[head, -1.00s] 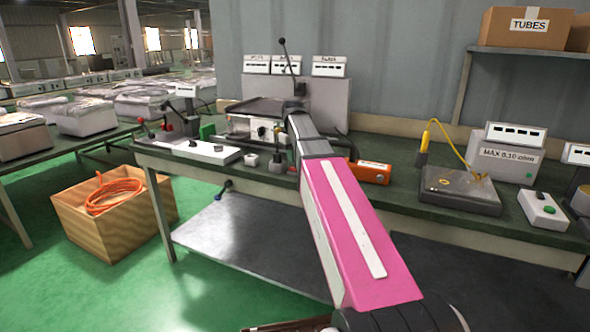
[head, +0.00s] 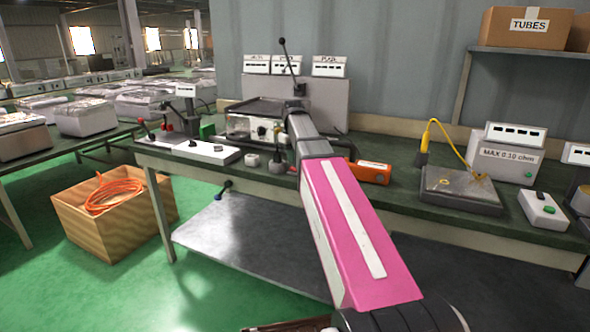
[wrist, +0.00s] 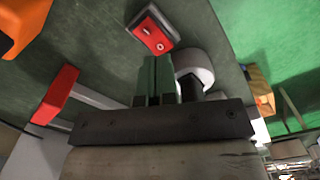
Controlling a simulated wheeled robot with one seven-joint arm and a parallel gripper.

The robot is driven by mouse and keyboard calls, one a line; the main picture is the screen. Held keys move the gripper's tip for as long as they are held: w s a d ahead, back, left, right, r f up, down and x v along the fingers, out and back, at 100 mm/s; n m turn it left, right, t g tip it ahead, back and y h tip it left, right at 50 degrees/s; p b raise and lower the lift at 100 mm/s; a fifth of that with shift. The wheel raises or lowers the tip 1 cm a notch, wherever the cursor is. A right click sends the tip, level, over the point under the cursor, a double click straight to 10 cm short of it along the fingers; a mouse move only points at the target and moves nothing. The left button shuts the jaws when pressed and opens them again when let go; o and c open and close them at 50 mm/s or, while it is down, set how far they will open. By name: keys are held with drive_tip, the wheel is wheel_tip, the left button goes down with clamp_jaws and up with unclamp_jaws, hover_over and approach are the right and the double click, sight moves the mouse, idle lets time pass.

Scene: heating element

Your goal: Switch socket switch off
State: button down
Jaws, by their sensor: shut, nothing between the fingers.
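My gripper (wrist: 157,62) has green fingers that are shut together and empty. Their tips point at the near edge of the box; whether they touch it I cannot tell. In the head view, my pink arm reaches over the bench and hides part of this area.
A white round-topped part (wrist: 194,68) stands close right of my fingers. A red bar (wrist: 58,94) is at the left. On the bench are an orange device (head: 371,172), a dark plate (head: 461,192) and a white panel (head: 200,149). A wooden crate (head: 115,225) stands on the floor.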

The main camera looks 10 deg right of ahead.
sight(293, 168)
drive_tip(key=shift+f, duration=1.45)
idle(1.2)
drive_tip(key=shift+r, duration=3.5)
drive_tip(key=shift+s, duration=0.1)
